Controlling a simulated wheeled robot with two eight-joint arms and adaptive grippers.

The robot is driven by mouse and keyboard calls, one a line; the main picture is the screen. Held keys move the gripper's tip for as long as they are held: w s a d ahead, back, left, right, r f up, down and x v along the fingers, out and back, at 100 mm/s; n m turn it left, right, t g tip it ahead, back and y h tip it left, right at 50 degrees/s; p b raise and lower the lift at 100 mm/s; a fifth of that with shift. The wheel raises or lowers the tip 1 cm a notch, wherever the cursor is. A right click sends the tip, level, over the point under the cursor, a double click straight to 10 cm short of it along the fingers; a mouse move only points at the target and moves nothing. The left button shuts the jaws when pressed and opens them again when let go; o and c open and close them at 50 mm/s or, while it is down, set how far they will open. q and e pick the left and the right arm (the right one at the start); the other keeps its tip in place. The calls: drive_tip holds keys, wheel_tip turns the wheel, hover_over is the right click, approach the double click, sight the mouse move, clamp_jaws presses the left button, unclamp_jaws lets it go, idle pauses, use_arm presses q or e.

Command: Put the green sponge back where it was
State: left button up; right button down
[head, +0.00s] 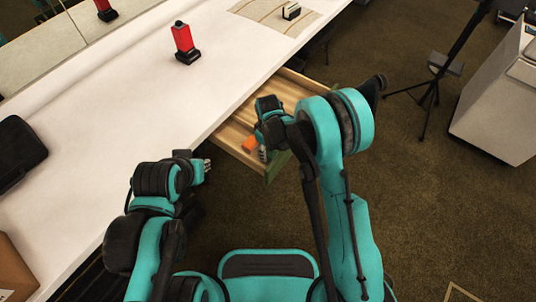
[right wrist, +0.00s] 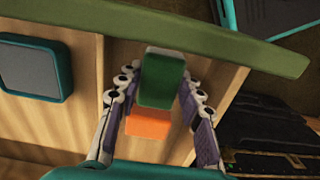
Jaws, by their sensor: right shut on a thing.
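The green sponge (right wrist: 162,78) is a small block between the fingers of my right gripper (right wrist: 160,105), which is shut on it in the right wrist view. The open wooden drawer (right wrist: 75,130) lies below, with its green front panel (right wrist: 190,35) just beyond the sponge. In the head view my right gripper (head: 263,152) is over the drawer, near its front; the sponge cannot be made out there. My left gripper (head: 206,166) is by the table edge, away from the drawer; its jaw opening is unclear.
An orange block (right wrist: 148,122) shows just below the sponge. A teal-rimmed grey box (right wrist: 32,66) lies at the left in the right wrist view. A thin divider stands between box and sponge. The white table (head: 120,110) carries a red item (head: 183,38) on a black base.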

drive_tip(key=shift+f, duration=0.55)
drive_tip(key=shift+r, duration=0.15)
drive_tip(key=c, duration=1)
unclamp_jaws()
wheel_tip(320, 180, up, 12)
drive_tip(key=p, duration=0.4)
drive_tip(key=shift+p, duration=0.4)
